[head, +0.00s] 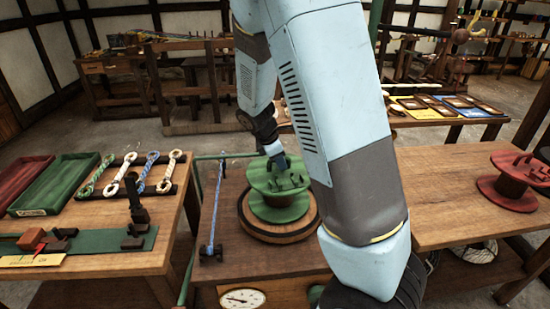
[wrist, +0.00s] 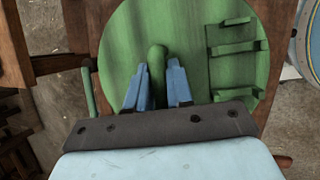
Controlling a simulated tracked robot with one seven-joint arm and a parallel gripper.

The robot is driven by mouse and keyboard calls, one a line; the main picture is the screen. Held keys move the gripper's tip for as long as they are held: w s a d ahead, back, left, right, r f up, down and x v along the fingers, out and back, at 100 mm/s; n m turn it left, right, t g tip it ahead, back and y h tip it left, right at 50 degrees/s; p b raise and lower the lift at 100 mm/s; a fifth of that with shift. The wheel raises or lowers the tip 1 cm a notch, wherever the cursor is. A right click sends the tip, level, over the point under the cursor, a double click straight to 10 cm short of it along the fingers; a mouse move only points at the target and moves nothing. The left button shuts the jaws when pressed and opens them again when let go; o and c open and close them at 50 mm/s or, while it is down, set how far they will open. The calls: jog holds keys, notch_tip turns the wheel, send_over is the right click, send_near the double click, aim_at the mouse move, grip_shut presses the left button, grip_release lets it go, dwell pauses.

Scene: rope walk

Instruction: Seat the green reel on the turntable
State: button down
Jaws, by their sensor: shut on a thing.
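The green reel (head: 277,207) stands upright at the round wooden turntable (head: 268,234) on the middle bench. Its lower flange is over the turntable, seemingly on or just above it; I cannot tell whether they touch. My gripper (head: 276,163) is at the reel's upper flange. In the wrist view my gripper's blue fingers (wrist: 158,68) are shut on an upright green peg of the reel (wrist: 120,45), one finger on each side. Raised green bars show on the right of that flange. My arm hides part of the reel's right side and the turntable's right edge in the head view.
A blue rope on a dark stand (head: 213,215) is close left of the turntable. A dial (head: 242,298) is on the bench front. The left table holds a green tray (head: 55,184) and several rope samples (head: 147,172). A red reel (head: 513,186) stands on the right table.

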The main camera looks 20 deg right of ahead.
jog(key=shift+f, duration=0.3)
dwell(0.5)
jog(key=c, duration=0.9)
grip_release()
jog(key=shift+s+r, duration=0.15)
jog(key=shift+r, duration=3.35)
jog(key=v, duration=1.3)
jog(key=shift+s+a+r, duration=0.1)
jog(key=shift+r, duration=0.2)
